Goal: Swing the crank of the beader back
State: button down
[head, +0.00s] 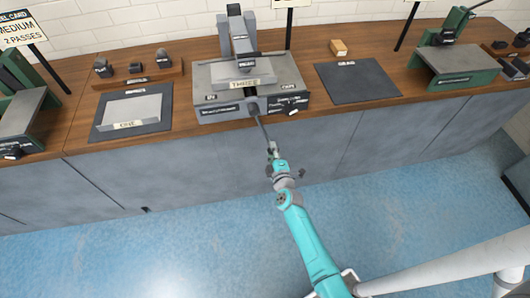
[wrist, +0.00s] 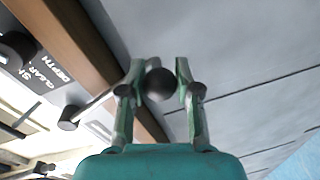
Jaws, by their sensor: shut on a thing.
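The grey machine (head: 215,110) at the middle of the bench has a crank arm (head: 263,130) that slants down from its front, over the bench edge. I take it for the beader; its small labels are hard to read. A panel marked THREE (head: 243,84) lies on the machine. My gripper (head: 272,149) is at the crank's lower end, in front of the cabinets. In the wrist view, my gripper (wrist: 160,72) is shut on the dark round crank knob (wrist: 159,86), with a finger at each side. The crank rod (wrist: 100,101) runs from the knob to a dark hub.
A panel marked ONE (head: 130,112) lies on a dark mat at the left. An empty dark mat (head: 357,82) lies right of the machine. Green machines stand at the far left (head: 22,112) and right (head: 462,58). The blue floor (head: 190,240) before the cabinets is clear.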

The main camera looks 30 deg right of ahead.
jog(key=s+d+r+n, duration=0.2)
jog(key=d+r+n, duration=0.4)
jog(key=d, duration=0.2)
jog(key=shift+s+d+h, duration=0.35)
jog(key=shift+s+h, duration=0.05)
dwell(0.3)
jog(key=shift+r, duration=0.2)
jog(key=c, duration=0.8)
grip_release()
jog(key=shift+s, duration=0.1)
jog(key=v, duration=1.1)
jog(key=shift+s+a+r, duration=0.15)
jog(key=shift+s+a, duration=0.05)
jog(key=shift+s, duration=0.15)
